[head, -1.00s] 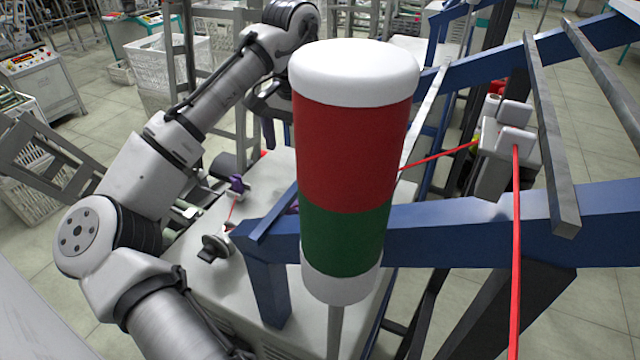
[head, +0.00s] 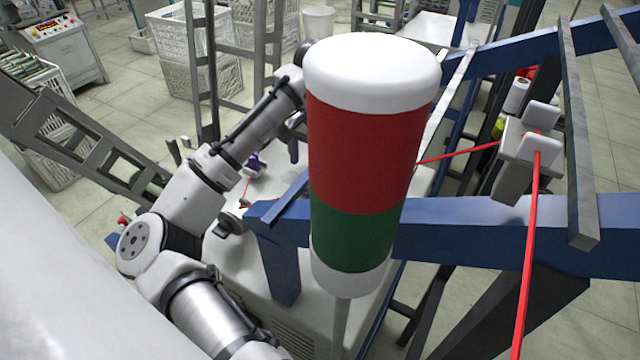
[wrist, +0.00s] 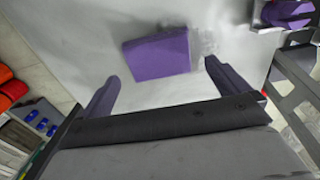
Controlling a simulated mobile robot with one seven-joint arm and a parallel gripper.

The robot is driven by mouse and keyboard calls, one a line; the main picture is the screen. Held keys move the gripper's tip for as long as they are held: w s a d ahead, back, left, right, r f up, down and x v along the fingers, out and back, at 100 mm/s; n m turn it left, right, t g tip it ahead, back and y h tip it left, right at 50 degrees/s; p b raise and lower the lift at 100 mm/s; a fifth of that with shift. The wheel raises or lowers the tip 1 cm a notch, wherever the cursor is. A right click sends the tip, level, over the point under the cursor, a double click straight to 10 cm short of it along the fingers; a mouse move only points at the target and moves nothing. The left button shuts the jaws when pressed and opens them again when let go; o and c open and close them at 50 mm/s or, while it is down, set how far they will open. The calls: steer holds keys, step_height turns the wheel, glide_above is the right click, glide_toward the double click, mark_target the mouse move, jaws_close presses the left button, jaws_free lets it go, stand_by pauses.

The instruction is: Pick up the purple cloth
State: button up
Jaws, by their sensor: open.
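The purple cloth (wrist: 157,57) lies as a flat, roughly square piece on a pale grey surface in the wrist view. My gripper (wrist: 161,70) is open, with one finger to each side of the cloth in the picture and nothing between them in its grasp. The cloth appears beyond the fingertips; the exact gap is hard to judge. In the head view, my gripper is largely hidden behind the red and green column, and I cannot make out the cloth there.
A red, green and white column (head: 362,150) stands in front of my arm's end. A blue frame beam (head: 470,225) and taut red thread (head: 528,250) are at right. Another purple item (wrist: 288,12) sits by metal parts at the wrist view's upper right.

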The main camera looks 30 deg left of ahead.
steer(key=shift+f+p, duration=0.5)
steer(key=shift+f, duration=1.65)
steer(key=shift+c, duration=0.4)
steer(key=c, duration=0.6)
steer(key=shift+r, duration=0.1)
step_height(320, 180, up, 20)
steer(key=shift+d+f+b, duration=0.1)
steer(key=shift+b, duration=1.05)
